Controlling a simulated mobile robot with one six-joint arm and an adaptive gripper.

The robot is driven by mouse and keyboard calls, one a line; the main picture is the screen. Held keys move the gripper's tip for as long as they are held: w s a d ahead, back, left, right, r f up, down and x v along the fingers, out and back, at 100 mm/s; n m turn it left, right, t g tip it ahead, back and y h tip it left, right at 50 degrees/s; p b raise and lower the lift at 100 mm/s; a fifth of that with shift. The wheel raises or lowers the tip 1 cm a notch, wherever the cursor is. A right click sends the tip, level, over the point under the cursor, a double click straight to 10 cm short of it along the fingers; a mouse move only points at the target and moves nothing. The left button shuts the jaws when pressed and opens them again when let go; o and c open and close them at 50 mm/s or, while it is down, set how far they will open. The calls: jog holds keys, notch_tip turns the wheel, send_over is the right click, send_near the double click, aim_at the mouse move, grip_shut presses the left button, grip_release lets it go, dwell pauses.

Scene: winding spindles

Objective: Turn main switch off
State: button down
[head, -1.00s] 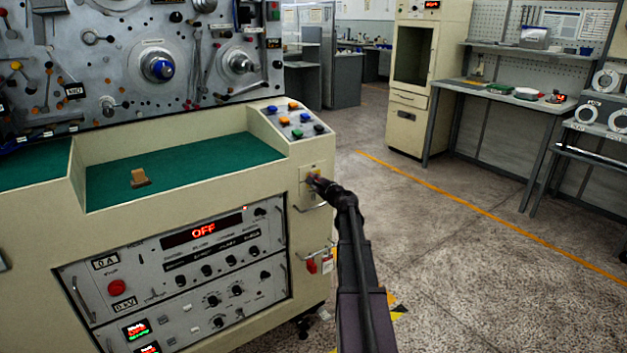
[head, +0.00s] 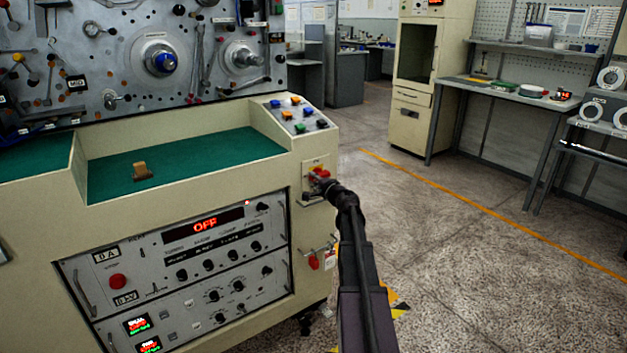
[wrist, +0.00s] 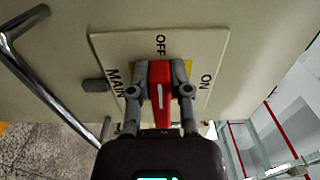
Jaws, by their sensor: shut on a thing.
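The main switch has a red handle (wrist: 160,100) with a white line on it. It sits on a cream plate (wrist: 112,48) marked MAIN, OFF and ON. In the wrist view the white line points up the picture toward the OFF mark. My gripper (wrist: 160,76) is shut on the red handle, one finger on each side of it. In the head view the red handle (head: 321,172) shows at the right corner of the cream cabinet, with my gripper (head: 318,180) at it. The gripper partly hides the plate there.
A metal bar handle (wrist: 38,75) stands out from the cabinet beside the plate. A dark block (wrist: 95,85) sits at the plate's edge. A red tag-like piece (head: 314,262) hangs below. The cabinet display (head: 205,225) reads OFF. Open floor (head: 450,270) lies to the right.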

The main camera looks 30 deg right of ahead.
dwell(0.3)
jog(key=c, duration=0.6)
grip_release()
jog(key=shift+o, duration=0.2)
jog(key=s, duration=1.2)
